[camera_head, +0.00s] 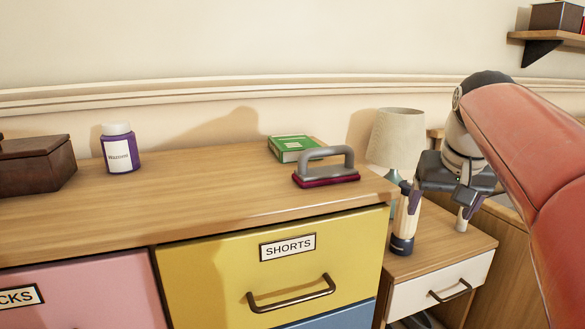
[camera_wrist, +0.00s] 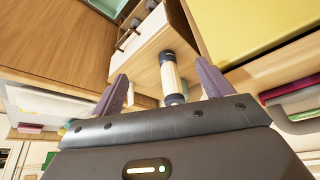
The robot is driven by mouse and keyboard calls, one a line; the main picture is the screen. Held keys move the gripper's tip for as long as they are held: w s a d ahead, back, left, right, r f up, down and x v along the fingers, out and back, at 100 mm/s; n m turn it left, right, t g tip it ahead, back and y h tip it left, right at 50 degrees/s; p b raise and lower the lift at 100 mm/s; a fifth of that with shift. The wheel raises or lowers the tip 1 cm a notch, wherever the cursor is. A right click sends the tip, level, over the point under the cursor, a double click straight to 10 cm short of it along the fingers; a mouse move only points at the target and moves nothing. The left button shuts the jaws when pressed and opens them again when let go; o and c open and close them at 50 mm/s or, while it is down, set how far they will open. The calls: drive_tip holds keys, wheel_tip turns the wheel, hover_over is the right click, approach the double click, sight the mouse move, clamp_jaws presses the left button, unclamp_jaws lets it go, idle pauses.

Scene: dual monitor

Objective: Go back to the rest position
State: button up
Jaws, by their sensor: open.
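My gripper (camera_head: 440,203) is at the right in the head view, over the small nightstand (camera_head: 466,250), with its fingers pointing down. In the wrist view my gripper (camera_wrist: 162,86) shows its two purple fingers spread wide apart, with nothing clasped. A cream cylinder with dark ends (camera_head: 403,228) stands on the nightstand close to the left finger. In the wrist view the cylinder (camera_wrist: 170,76) appears in the gap, nearer the right finger; I cannot tell whether they touch. A small pale object (camera_head: 461,222) is by the other finger, partly hidden.
The dresser (camera_head: 220,215) at left holds a grey-handled brush (camera_head: 325,168), a green book (camera_head: 291,143), a purple jar (camera_head: 120,150) and a brown box (camera_head: 38,166). A wall shelf (camera_head: 548,38) is at upper right.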

drive_tip(key=s+a+f+n+p, duration=0.1)
drive_tip(key=s+a+f+p, duration=0.1)
drive_tip(key=s+a+f, duration=0.3)
drive_tip(key=s+a+f+n+y+p, duration=0.1)
drive_tip(key=s+a+f, duration=0.4)
drive_tip(key=s+f, duration=0.5)
drive_tip(key=s+p, duration=0.1)
drive_tip(key=s, duration=0.2)
drive_tip(key=shift+s+a+t, duration=0.3)
drive_tip(key=shift+s+t, duration=0.05)
drive_tip(key=shift+t, duration=0.05)
drive_tip(key=shift+r, duration=0.1)
idle(0.5)
